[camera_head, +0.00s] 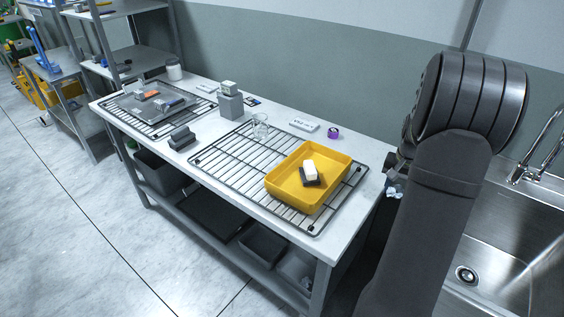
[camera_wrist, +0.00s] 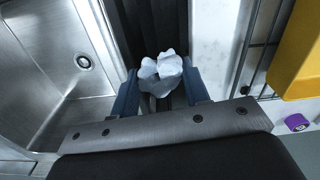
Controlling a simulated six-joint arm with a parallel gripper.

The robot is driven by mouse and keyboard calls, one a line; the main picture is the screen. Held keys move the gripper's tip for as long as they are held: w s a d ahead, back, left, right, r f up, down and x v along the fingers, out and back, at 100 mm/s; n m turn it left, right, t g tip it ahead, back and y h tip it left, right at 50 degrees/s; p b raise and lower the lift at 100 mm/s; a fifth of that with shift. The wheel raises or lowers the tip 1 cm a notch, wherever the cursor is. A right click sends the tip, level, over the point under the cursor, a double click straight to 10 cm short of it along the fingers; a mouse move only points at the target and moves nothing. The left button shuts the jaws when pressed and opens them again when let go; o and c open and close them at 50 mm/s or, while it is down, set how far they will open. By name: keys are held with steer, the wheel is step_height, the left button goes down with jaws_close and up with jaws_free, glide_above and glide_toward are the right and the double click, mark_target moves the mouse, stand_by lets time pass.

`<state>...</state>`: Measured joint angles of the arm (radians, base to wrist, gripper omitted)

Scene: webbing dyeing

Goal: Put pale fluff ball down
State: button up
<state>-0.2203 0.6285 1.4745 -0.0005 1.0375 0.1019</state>
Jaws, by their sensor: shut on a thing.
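My gripper (camera_wrist: 160,88) is shut on the pale fluff ball (camera_wrist: 161,70), a lumpy whitish clump between the two blue-grey fingers in the wrist view. In the head view the fluff ball (camera_head: 394,192) is a small pale patch below my gripper (camera_head: 396,178), just off the right end of the white table (camera_head: 350,238). My arm hides much of that area. In the wrist view, the ball appears over the dark gap between the sink and the table edge.
A steel sink (camera_head: 500,255) is on the right. A yellow tray (camera_head: 277,190) holding a white-and-black block (camera_head: 310,171) sits on a wire rack (camera_head: 225,165). A purple roll (camera_head: 333,133) lies behind the rack. Bare table shows along the rack's right side.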

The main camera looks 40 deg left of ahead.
steer(key=s+a+r+n, duration=0.1)
steer(key=s+a+r, duration=0.1)
steer(key=a, duration=0.8)
steer(key=s+a+r+n, duration=0.1)
steer(key=s+a+r, duration=0.15)
steer(key=a, duration=0.75)
steer(key=s+a+r+n, duration=0.1)
steer(key=s+a+r, duration=0.15)
steer(key=a, duration=0.75)
glide_above(266, 172)
steer(key=f, duration=0.6)
steer(key=shift+w+d+f, duration=0.1)
steer(key=shift+d+f, duration=0.25)
steer(key=shift+f, duration=0.05)
steer(key=shift+a+f, duration=0.35)
steer(key=shift+a, duration=0.05)
steer(key=shift+f, duration=1.85)
steer(key=shift+f, duration=0.15)
steer(key=o, duration=0.7)
steer(key=shift+c, duration=0.2)
